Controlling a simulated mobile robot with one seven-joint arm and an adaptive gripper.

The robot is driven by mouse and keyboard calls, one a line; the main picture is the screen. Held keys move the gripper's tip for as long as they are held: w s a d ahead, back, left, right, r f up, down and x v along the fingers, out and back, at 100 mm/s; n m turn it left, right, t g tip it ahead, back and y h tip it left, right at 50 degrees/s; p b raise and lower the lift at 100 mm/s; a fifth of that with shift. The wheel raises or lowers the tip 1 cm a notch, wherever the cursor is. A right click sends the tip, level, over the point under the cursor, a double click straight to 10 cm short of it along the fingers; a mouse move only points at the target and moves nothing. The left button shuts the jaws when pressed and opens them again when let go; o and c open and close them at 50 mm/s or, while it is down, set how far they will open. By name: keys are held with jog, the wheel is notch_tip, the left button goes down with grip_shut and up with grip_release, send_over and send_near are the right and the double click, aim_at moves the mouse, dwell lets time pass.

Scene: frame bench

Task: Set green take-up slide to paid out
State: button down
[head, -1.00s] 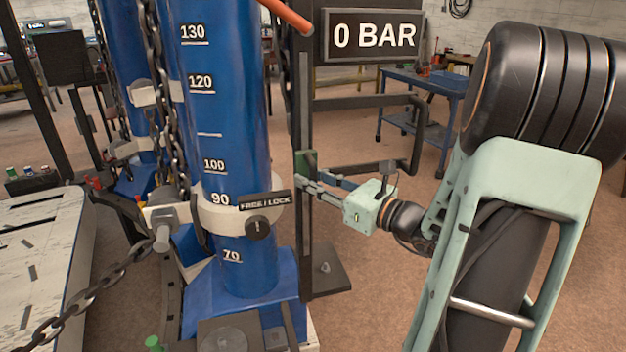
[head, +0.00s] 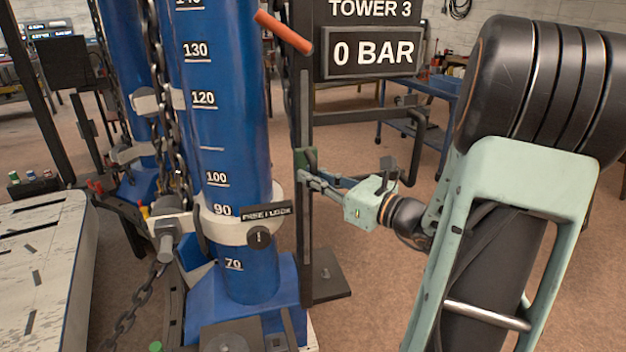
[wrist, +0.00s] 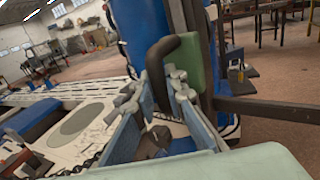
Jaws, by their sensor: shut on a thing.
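The green take-up slide (head: 306,160) sits on the dark upright post (head: 305,225) right of the blue tower. In the wrist view the slide is a green block (wrist: 192,62) with a dark bent handle (wrist: 158,62). My gripper (head: 307,178) reaches it from the right, its fingers at the slide. In the wrist view my gripper (wrist: 160,88) has its fingers on either side of the handle, closed on it. The fingers partly hide the handle's lower end. No paid-out mark is readable.
The blue tower (head: 228,125) carries a printed scale and a white collar with a FREE/LOCK plate (head: 265,211). A sign (head: 371,52) reads 0 BAR. A chain (head: 130,315) hangs at left. A dark bar frame (head: 418,145) stands behind my gripper.

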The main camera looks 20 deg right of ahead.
notch_tip(320, 180, up, 16)
jog(key=p, duration=1)
jog(key=shift+r, duration=0.3)
jog(key=c, duration=2.4)
grip_release()
jog(key=o, duration=0.5)
jog(key=shift+c, duration=0.2)
jog(key=shift+f, duration=0.2)
jog(key=v, duration=1.2)
